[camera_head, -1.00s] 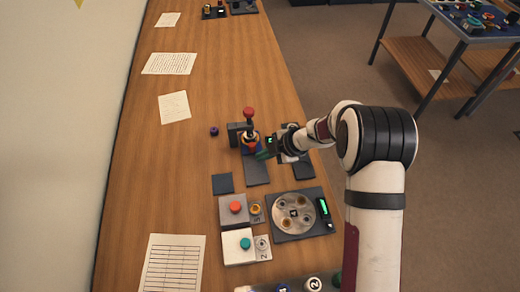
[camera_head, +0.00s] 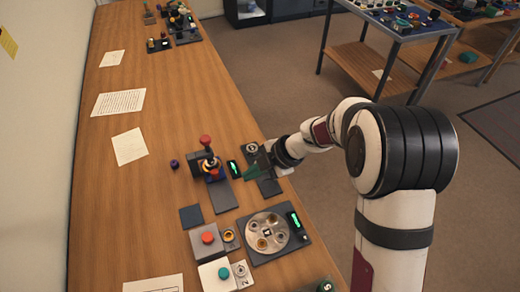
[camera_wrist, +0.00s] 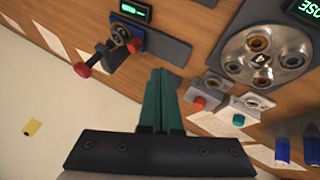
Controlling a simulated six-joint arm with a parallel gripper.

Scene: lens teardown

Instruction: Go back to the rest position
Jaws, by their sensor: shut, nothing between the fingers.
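My gripper (camera_head: 255,165) is at the right edge of the workbench in the head view, just right of a device with a red-knobbed lever (camera_head: 206,141). Its green fingers (camera_wrist: 157,98) are shut together and empty in the wrist view. The fingers appear above the bench, apart from the device; the lever also shows in the wrist view (camera_wrist: 82,69). My arm reaches in from the right.
In front are a round plate with several cups (camera_head: 268,234), a red button box (camera_head: 207,239) and a teal button box (camera_head: 222,274). Papers (camera_head: 130,146) lie to the left. A side table (camera_head: 400,22) stands at the back right.

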